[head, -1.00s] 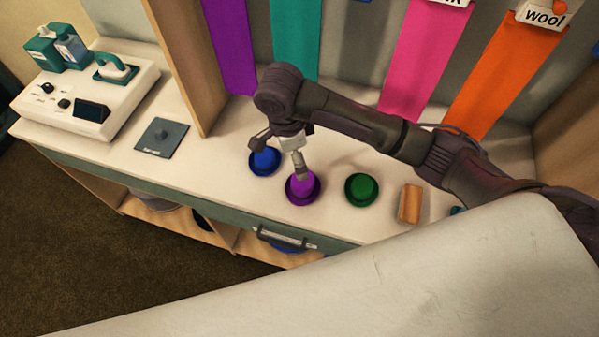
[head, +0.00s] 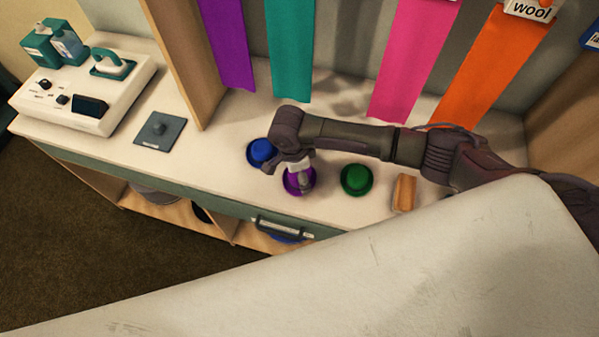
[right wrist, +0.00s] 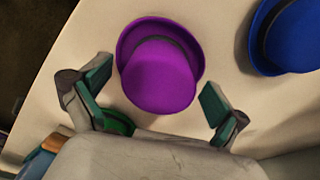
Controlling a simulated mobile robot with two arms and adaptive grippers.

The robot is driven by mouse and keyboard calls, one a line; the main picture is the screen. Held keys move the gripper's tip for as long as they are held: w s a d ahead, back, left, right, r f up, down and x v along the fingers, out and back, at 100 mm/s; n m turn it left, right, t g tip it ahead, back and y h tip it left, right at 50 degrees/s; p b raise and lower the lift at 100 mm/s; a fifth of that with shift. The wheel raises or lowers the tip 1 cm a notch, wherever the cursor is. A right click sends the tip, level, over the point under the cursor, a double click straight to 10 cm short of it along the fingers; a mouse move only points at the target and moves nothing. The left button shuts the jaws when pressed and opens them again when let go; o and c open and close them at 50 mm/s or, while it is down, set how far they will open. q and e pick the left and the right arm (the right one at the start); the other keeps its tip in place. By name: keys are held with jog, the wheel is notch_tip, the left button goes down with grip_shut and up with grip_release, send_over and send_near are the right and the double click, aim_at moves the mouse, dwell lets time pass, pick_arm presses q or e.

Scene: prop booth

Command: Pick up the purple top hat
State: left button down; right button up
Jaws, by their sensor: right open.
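The purple top hat (head: 297,183) stands upright on the white counter, partly hidden by my right gripper (head: 303,180) in the head view. In the right wrist view the purple top hat (right wrist: 160,72) has a dark band and a round brim. My right gripper (right wrist: 155,98) is open there, one teal-padded finger on each side of the hat's near part, with gaps to both. The gripper is above the hat, and contact does not show. My left gripper is not in view.
A blue hat (head: 262,152) stands close left of the purple one, and a green hat (head: 356,179) to its right. An orange block (head: 404,192) lies farther right. A dark square plate (head: 160,130) and a white device (head: 88,96) are at the left. Coloured strips hang behind.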

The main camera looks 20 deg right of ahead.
jog(key=shift+c, duration=0.7)
jog(key=c, duration=0.8)
jog(key=shift+c, duration=0.2)
jog(key=shift+r, duration=0.1)
jog(key=shift+r, duration=0.45)
notch_tip(320, 180, up, 3)
jog(key=shift+a+f+b, duration=0.1)
jog(key=shift+f+b, duration=0.1)
jog(key=shift+b, duration=0.15)
jog(key=s+d+r+b, duration=0.1)
jog(key=s+d+r, duration=0.4)
jog(key=d+r, duration=0.45)
jog(key=s+a+r+n, duration=0.1)
jog(key=r+n, duration=0.3)
jog(key=n, duration=0.5)
jog(key=s+a+r+n+t+y+b, duration=0.1)
jog(key=r+n, duration=0.3)
jog(key=n, duration=0.5)
jog(key=shift+s+a, duration=0.6)
jog(key=shift+a, duration=0.25)
